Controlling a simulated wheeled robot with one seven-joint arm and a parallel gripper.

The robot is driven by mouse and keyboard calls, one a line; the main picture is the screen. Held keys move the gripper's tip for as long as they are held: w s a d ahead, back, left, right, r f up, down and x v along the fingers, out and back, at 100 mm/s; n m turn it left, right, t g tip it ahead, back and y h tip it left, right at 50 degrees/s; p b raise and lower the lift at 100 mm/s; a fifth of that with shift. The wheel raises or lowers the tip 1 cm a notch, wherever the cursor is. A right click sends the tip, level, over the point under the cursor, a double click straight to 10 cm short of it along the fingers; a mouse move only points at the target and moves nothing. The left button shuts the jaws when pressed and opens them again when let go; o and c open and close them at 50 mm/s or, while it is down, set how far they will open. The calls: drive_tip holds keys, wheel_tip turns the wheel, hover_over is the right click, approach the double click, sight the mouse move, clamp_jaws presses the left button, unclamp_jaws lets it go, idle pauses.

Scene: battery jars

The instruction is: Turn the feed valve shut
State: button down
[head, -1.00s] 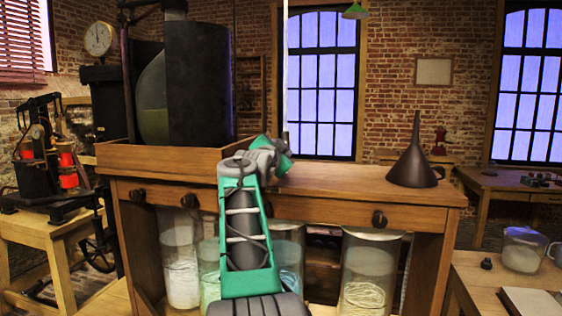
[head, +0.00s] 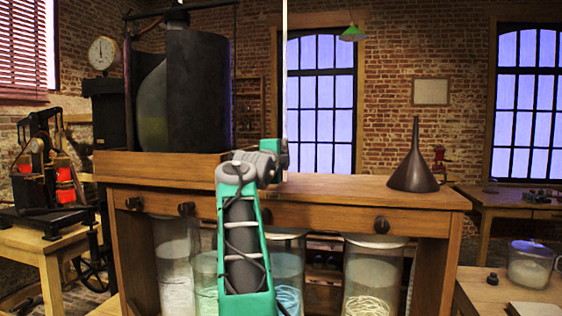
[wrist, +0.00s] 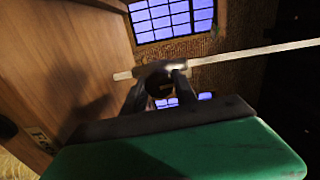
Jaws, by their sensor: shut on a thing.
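A label (wrist: 41,138) starting "Fee" shows on the wooden face at the left.
A pale thin rod (head: 285,70) rises behind my arm. A black funnel (head: 416,165) stands on the bench's right end. A large dark tank (head: 200,90) stands at left. Glass jars (head: 373,275) stand below. Dark knobs (head: 381,225) stick out of the bench front.

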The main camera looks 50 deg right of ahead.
drive_tip(key=shift+m, duration=0.3)
drive_tip(key=c, duration=1)
unclamp_jaws()
drive_tip(key=b+v, duration=0.3)
drive_tip(key=v, duration=0.4)
drive_tip(key=shift+s+a, duration=0.2)
drive_tip(key=shift+a, duration=0.2)
drive_tip(key=shift+d, duration=0.1)
